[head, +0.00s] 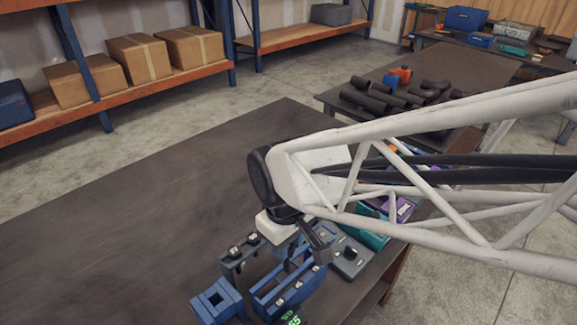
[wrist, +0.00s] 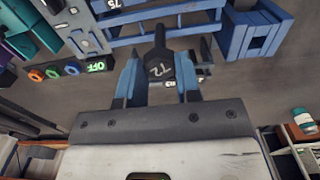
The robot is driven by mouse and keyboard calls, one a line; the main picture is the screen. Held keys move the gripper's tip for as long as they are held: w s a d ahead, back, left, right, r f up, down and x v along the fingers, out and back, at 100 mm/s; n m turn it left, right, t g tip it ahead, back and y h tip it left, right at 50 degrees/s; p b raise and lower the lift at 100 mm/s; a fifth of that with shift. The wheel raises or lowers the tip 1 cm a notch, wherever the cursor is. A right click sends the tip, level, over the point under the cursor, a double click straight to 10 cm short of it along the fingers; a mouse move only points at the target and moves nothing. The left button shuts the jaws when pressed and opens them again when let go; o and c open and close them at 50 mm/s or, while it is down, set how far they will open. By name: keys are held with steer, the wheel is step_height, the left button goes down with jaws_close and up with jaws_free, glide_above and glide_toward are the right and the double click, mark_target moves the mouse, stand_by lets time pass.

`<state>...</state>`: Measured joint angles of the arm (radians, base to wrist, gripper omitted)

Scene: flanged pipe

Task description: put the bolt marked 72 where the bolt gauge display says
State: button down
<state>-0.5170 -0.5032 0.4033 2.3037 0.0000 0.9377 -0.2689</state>
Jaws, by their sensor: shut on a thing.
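In the wrist view my gripper (wrist: 158,76) has its blue fingers closed on a dark bolt (wrist: 161,68), whose head is marked 72. The bolt is held above the bench beside a blue slotted frame (wrist: 180,22). In the head view that frame (head: 290,290) lies below my wrist, and my arm hides much of the grip. A small display with green characters (wrist: 96,67) seems to read OFF in the wrist view. In the head view, green characters (head: 292,320) are cut off by the lower edge. I cannot tell which is the bolt gauge display.
A blue square block (head: 217,300) stands left of the frame, and a grey stand with bolts (head: 240,255) is behind it. A grey box with a black knob (head: 350,258) and a teal bin (head: 368,228) are on the right. The bench's left side (head: 130,225) is clear.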

mark_target(287, 269)
steer(key=shift+f, duration=0.25)
stand_by(0.3)
steer(key=shift+f, duration=1.6)
steer(key=shift+f, duration=1.45)
stand_by(0.9)
steer(key=shift+c, duration=1.7)
jaws_free()
steer(key=shift+r, duration=0.1)
steer(key=shift+r, duration=3.4)
